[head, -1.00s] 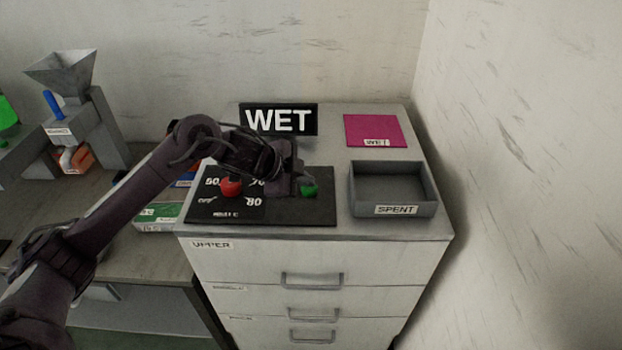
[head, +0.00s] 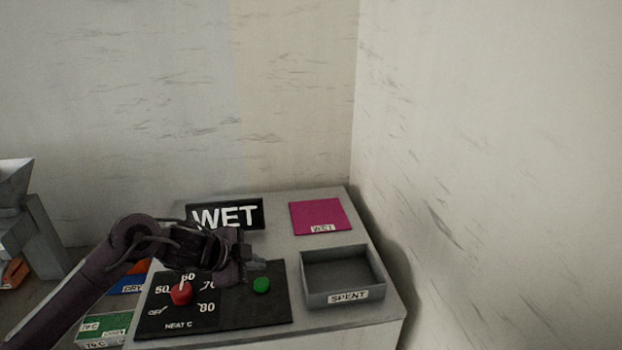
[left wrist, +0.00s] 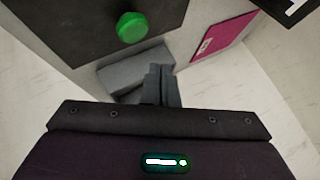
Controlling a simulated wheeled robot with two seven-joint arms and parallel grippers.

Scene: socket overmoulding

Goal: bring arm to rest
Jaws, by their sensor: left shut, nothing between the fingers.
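My left gripper (head: 258,261) is shut and empty. In the head view it hangs over the black heat panel (head: 230,310), just above and behind the green button (head: 261,285). The red knob (head: 181,293) stands on the panel to the left, its pointer near 60. In the left wrist view the closed fingers (left wrist: 161,80) sit in front of the grey spent tray (left wrist: 135,68), with the green button (left wrist: 131,27) above left of them. My right gripper is not in view.
The cabinet top also holds a black WET sign (head: 225,215), a magenta WET mat (head: 320,216) and the empty SPENT tray (head: 343,298). A wall rises close on the right and behind. Labelled boxes (head: 104,327) and a grey hopper (head: 15,185) stand at left.

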